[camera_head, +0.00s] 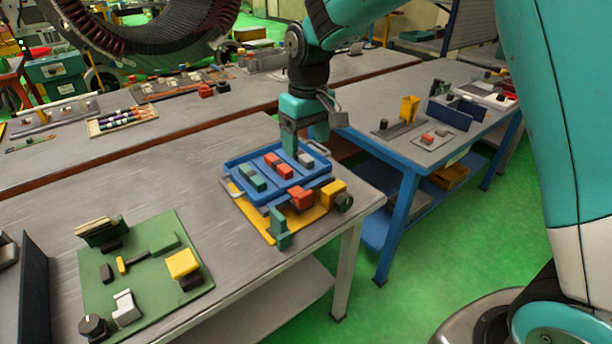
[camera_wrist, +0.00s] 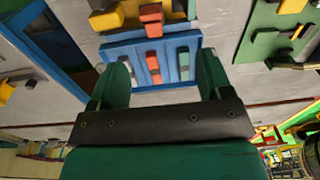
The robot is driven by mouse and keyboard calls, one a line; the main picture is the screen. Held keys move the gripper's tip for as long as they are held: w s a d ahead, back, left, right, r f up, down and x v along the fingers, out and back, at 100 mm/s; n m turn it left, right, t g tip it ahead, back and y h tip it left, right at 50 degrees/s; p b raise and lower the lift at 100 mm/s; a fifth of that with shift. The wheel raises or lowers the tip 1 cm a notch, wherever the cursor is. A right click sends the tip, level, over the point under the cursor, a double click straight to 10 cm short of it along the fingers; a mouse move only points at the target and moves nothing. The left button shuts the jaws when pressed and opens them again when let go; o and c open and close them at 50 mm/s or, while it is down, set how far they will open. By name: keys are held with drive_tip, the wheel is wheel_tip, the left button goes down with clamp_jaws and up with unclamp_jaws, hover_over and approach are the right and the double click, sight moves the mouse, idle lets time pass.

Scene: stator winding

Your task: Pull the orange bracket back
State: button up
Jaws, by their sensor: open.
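The orange bracket (camera_head: 300,197) stands at the near edge of the blue tray (camera_head: 231,163), over a yellow base plate (camera_head: 258,218). In the wrist view the orange bracket (camera_wrist: 151,14) is at the top, beyond the tray. My gripper (camera_head: 303,143) is at the far side of the tray, pointing down, apart from the bracket. In the wrist view its two green fingers (camera_wrist: 163,75) are spread with nothing held between them. The tray holds orange-red blocks (camera_head: 272,159), green blocks (camera_head: 252,177) and a grey one; the fingers partly hide its back edge.
A yellow block (camera_head: 333,192) with a dark knob and a green upright block (camera_head: 279,232) flank the bracket closely. A green board with parts (camera_head: 150,285) lies to the left. Bare grey tabletop (camera_head: 165,190) lies between. A blue-legged table (camera_head: 405,192) stands at right.

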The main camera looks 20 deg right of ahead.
sight(305, 194)
drive_tip(key=w+f+p, duration=0.1)
drive_tip(key=f, duration=0.5)
drive_tip(key=f+p, duration=0.2)
drive_tip(key=f, duration=0.4)
drive_tip(key=w+f+p, duration=0.1)
drive_tip(key=f+p, duration=0.1)
drive_tip(key=f, duration=0.4)
drive_tip(key=shift+w+d, duration=0.35)
drive_tip(key=shift+d, duration=0.05)
drive_tip(key=shift+c, duration=0.2)
